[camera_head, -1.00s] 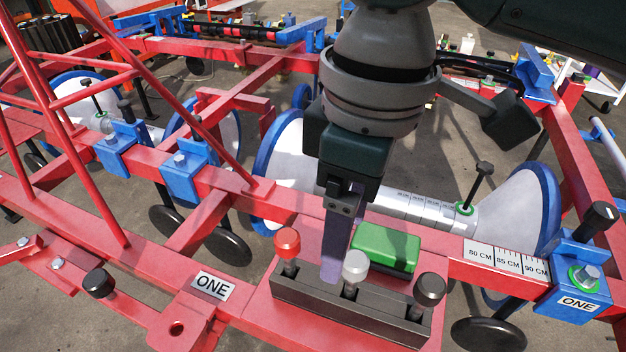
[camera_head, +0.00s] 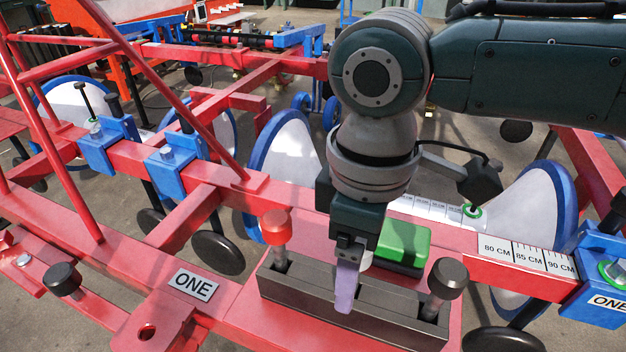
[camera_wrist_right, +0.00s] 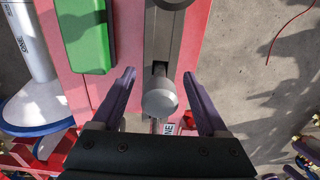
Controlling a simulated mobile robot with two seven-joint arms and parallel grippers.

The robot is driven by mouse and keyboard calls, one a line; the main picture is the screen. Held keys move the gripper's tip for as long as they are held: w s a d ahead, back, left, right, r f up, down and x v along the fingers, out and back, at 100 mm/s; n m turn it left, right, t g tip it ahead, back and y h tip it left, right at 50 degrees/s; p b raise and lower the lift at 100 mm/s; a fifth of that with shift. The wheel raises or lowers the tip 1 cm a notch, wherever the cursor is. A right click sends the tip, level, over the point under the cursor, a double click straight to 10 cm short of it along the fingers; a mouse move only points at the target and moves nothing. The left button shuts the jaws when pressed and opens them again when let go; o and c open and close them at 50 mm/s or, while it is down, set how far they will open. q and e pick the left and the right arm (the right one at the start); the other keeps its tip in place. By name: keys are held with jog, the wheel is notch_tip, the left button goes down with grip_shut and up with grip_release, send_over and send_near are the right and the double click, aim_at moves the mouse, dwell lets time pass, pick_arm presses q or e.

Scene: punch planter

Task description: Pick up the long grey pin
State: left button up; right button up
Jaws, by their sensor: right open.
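A dark grey holder block (camera_head: 310,297) stands on the red frame plate and holds several pins. The light grey pin is mostly hidden behind my right gripper (camera_head: 346,290) in the head view. In the right wrist view its round grey head (camera_wrist_right: 159,100) shows between the two purple fingers of my right gripper (camera_wrist_right: 159,74). The fingers are open, with a gap on both sides of the head. A red-headed pin (camera_head: 276,228) stands at the left end of the block and a dark grey-headed pin (camera_head: 446,278) at the right end. My left gripper is not in view.
A green box (camera_head: 403,243) sits right behind the holder block; it also shows in the right wrist view (camera_wrist_right: 86,32). A red bar with a centimetre scale (camera_head: 515,254) and a blue clamp (camera_head: 590,285) are to the right. Red sloping bars (camera_head: 160,80) stand at the left.

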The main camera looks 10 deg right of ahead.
jog(key=shift+f, duration=0.1)
jog(key=shift+c, duration=0.3)
grip_shut()
dwell(0.4)
